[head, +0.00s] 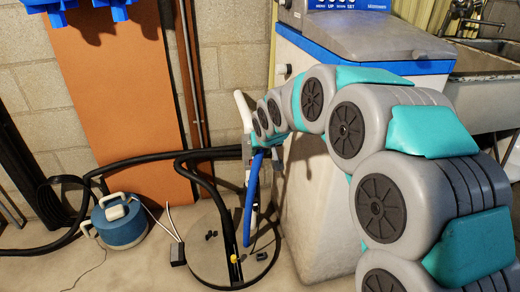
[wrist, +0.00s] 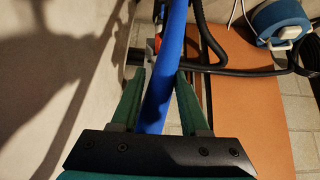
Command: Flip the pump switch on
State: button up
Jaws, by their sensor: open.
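My gripper (wrist: 160,76) is open in the wrist view, its two green fingers on either side of a blue hose (wrist: 164,70). I cannot tell whether they touch the hose. In the head view my gripper is mostly hidden behind my arm, near the top of the blue hose (head: 249,205). No pump switch can be made out for certain. A small red-orange part (wrist: 157,44) shows beyond the fingertips, beside a grey fitting.
A blue-and-white canister (head: 120,222) sits on the floor at left, near black hoses (head: 150,158). The grey softener cabinet (head: 312,205) stands right of the hoses, partly behind my arm. An orange panel (head: 125,100) leans on the block wall. Floor at front left is mostly clear.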

aim_at(256, 157)
jog(key=x, duration=0.8)
jog(key=shift+w+a, duration=0.2)
jog(key=shift+a, duration=0.05)
jog(key=shift+r, duration=0.15)
grip_shut()
